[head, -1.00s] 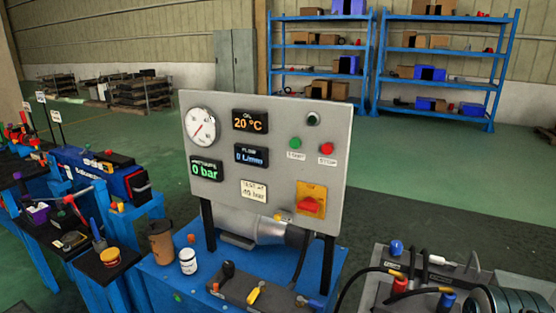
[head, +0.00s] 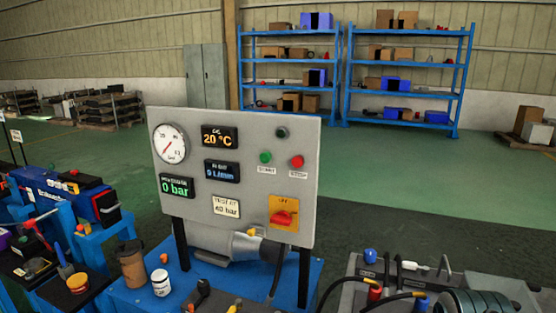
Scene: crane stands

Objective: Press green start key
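The green start key (head: 265,157) is a small round button on the right half of a grey upright control panel (head: 236,192), with a label under it. A red stop key (head: 297,162) sits just right of it. A dark round lamp or knob (head: 282,132) is above them. A red rotary switch on a yellow plate (head: 284,213) is at the lower right of the panel. The displays read 20 °C and 0 bar. My gripper is not in view.
The panel stands on a blue bench (head: 205,285) with a brown cup (head: 132,264) and a white jar (head: 160,282) in front. A grey unit with hoses (head: 440,288) is at lower right. Blue shelves (head: 405,93) stand far behind, across open green floor.

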